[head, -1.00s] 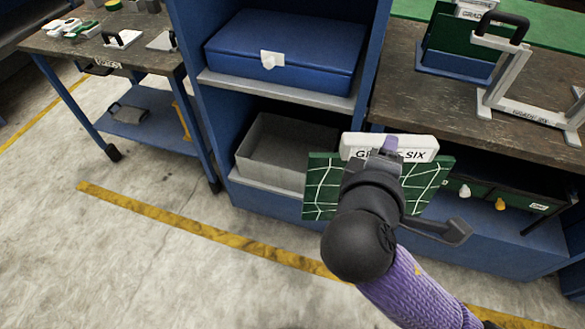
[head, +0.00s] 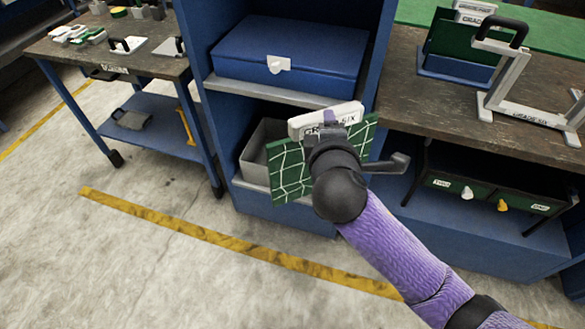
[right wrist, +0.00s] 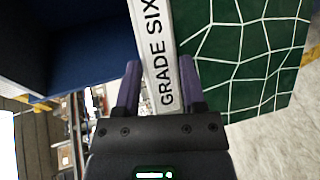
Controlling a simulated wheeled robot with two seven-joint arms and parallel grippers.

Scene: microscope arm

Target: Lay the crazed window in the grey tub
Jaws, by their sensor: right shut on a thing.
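The crazed window is a green pane (head: 290,172) covered with white crack lines, with a white bar marked GRADE SIX (head: 312,119) along its top. My right gripper (head: 326,128) is shut on this bar and holds the window upright, a little tilted, in front of the lower shelf. The right wrist view shows the bar (right wrist: 152,50) between the fingers (right wrist: 158,85) and the cracked pane (right wrist: 250,50) beside it. The grey tub (head: 254,150) sits on the lower shelf of the blue rack, behind the window and partly hidden by it. My left gripper is out of view.
A blue case (head: 290,55) fills the shelf above the tub. To the right stands a workbench (head: 430,95) with a grey frame (head: 525,110) and another green window (head: 455,48) in a blue holder. A cart (head: 115,70) stands at left. The floor in front is clear.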

